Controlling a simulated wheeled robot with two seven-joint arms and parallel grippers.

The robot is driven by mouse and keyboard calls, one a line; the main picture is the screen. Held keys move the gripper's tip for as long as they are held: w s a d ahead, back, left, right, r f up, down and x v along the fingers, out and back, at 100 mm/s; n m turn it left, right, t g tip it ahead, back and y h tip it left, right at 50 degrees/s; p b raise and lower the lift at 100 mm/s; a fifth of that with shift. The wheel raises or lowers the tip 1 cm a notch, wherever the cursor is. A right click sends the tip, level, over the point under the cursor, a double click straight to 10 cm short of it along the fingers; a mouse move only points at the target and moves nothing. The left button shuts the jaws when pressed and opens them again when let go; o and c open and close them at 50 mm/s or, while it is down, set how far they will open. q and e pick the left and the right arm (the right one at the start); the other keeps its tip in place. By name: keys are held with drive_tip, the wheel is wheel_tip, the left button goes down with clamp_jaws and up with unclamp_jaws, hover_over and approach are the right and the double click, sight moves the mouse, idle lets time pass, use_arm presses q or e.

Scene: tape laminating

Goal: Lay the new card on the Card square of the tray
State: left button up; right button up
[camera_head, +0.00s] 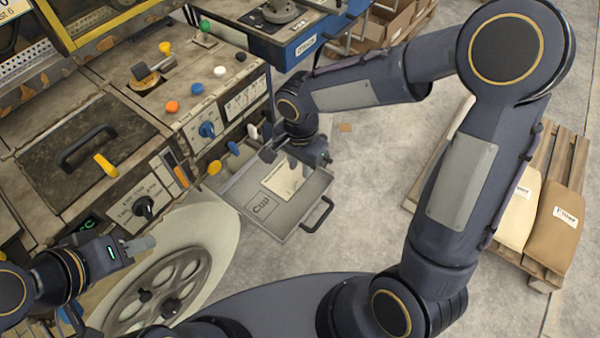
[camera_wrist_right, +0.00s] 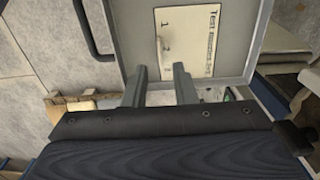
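The grey tray (camera_head: 300,215) sits below my right gripper, with a "Cup" square visible at its front left. A pale cream printed card (camera_head: 291,183) lies in the back part of the tray. In the right wrist view the card (camera_wrist_right: 195,38) shows the word "Test" and numbers, and it lies flat or nearly so. The label of the square under it is hidden. My right gripper (camera_head: 292,162) is over the card's far end; its two fingers (camera_wrist_right: 160,72) are apart with nothing seen gripped between them. My left gripper (camera_head: 142,246) is at the lower left, away from the tray, apparently empty.
The machine panel with coloured knobs (camera_head: 207,130) stands left of the tray. A large spoked wheel (camera_head: 160,290) is at the lower left. The tray's black handle (camera_head: 320,216) sticks out to the right. Open floor (camera_head: 365,200) lies right of the tray; a pallet with sacks (camera_head: 555,215) stands beyond.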

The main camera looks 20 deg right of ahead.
wheel_tip(320, 180, up, 6)
drive_tip(key=s+d+r+n+t+y, duration=0.2)
drive_tip(key=s+d+n, duration=0.2)
drive_tip(key=s, duration=0.4)
drive_tip(key=s+d+r+n+t+y, duration=0.1)
drive_tip(key=s+d+r+n+t, duration=0.2)
drive_tip(key=s, duration=0.5)
drive_tip(key=shift+d+r+n+t+y, duration=0.3)
drive_tip(key=shift+d+n+y, duration=0.1)
drive_tip(key=shift+d+n, duration=0.6)
drive_tip(key=shift+s+d, duration=0.1)
